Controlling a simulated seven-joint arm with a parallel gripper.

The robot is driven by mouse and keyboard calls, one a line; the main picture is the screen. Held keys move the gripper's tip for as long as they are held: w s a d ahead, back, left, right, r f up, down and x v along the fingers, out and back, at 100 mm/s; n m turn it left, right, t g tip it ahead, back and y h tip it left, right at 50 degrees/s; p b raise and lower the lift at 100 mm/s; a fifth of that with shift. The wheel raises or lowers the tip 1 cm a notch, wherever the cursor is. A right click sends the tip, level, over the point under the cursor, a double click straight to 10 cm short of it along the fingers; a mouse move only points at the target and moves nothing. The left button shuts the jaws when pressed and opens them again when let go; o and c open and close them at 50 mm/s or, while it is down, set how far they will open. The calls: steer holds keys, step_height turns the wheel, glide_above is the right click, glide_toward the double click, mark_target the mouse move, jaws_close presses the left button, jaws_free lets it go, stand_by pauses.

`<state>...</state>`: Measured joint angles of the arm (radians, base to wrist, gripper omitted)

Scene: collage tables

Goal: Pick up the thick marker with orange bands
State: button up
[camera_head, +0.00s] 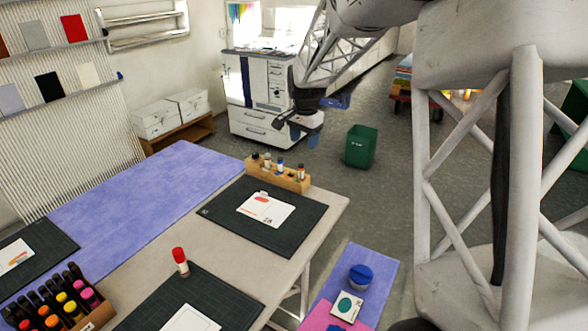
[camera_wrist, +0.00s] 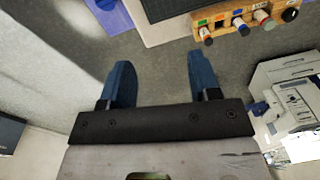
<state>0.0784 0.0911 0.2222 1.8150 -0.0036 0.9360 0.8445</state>
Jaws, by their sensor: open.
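A rack of thick markers (camera_head: 55,305) stands at the lower left of the table in the head view, dark-bodied with pink, yellow and orange ends. One orange-ended marker (camera_head: 52,321) shows there; I cannot tell whether it has orange bands. A wooden holder (camera_head: 292,180) with several upright marker-like items stands at the table's far right corner. It also shows at the top of the wrist view (camera_wrist: 232,30), with small coloured labels, one orange. My gripper (camera_head: 299,137) hangs in the air beyond the table. In the wrist view its blue fingers (camera_wrist: 160,62) are spread and empty.
A red-capped white stick (camera_head: 180,262) stands alone on the table. Dark mats (camera_head: 222,219) with cards lie around it. A green bin (camera_head: 361,146) and a white cabinet (camera_head: 262,130) stand on the floor behind. A blue stool-like surface (camera_head: 372,268) holds a blue round container.

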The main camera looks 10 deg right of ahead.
steer(key=w+d+f+m, duration=0.2)
steer(key=w+f, duration=0.5)
steer(key=w, duration=0.3)
steer(key=m, duration=0.3)
glide_above(301, 165)
steer(key=shift+g, duration=0.4)
step_height(301, 165, down, 10)
steer(key=shift+s+d, duration=0.1)
steer(key=shift+d, duration=0.05)
steer(key=shift+f, duration=0.15)
steer(key=shift+f, duration=1.2)
steer(key=shift+f, duration=0.1)
steer(key=shift+f, duration=2.5)
steer(key=shift+c, duration=0.3)
